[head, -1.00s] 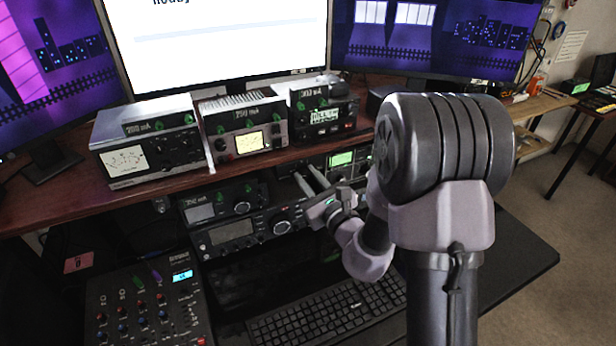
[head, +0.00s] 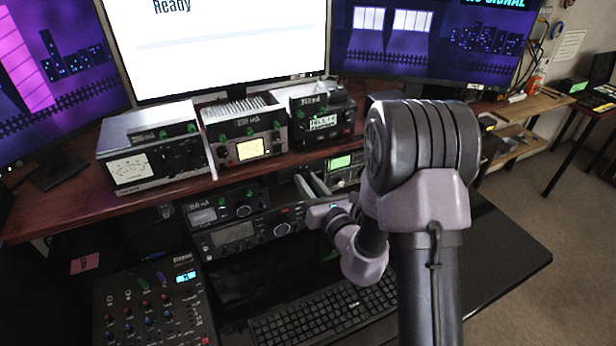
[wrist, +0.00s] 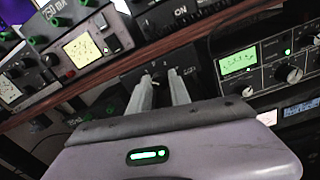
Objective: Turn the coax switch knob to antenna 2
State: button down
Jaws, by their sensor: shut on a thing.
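The coax switch (wrist: 151,68) is a small dark box under the wooden shelf, with small white marks on its face above the fingers in the wrist view. Its dark knob (wrist: 160,76) shows only as a sliver between my fingertips, so its pointing direction is hard to tell. My gripper (wrist: 160,84) is shut on the knob, with one pale finger on each side. In the head view my gripper (head: 304,182) reaches under the shelf from the right, and the switch is mostly hidden there.
The wooden shelf (head: 80,205) runs just above my fingers, with several radios on it. A radio with a green display (wrist: 238,62) stands close on the right. A wide radio (head: 235,232) sits at the left, and a keyboard (head: 325,310) lies below.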

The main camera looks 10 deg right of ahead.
jog(key=m+p, duration=0.4)
jog(key=m, duration=0.1)
jog(key=shift+r+m, duration=0.2)
jog(key=shift+m, duration=0.1)
jog(key=shift+w+f+m+p, duration=0.1)
jog(key=shift+f+m+p, duration=0.05)
jog(key=shift+m+p, duration=1.9)
jog(key=shift+m+b, duration=0.3)
jog(key=shift+m, duration=0.25)
jog(key=shift+d, duration=0.1)
jog(key=c, duration=1.2)
grip_release()
jog(key=shift+f, duration=0.1)
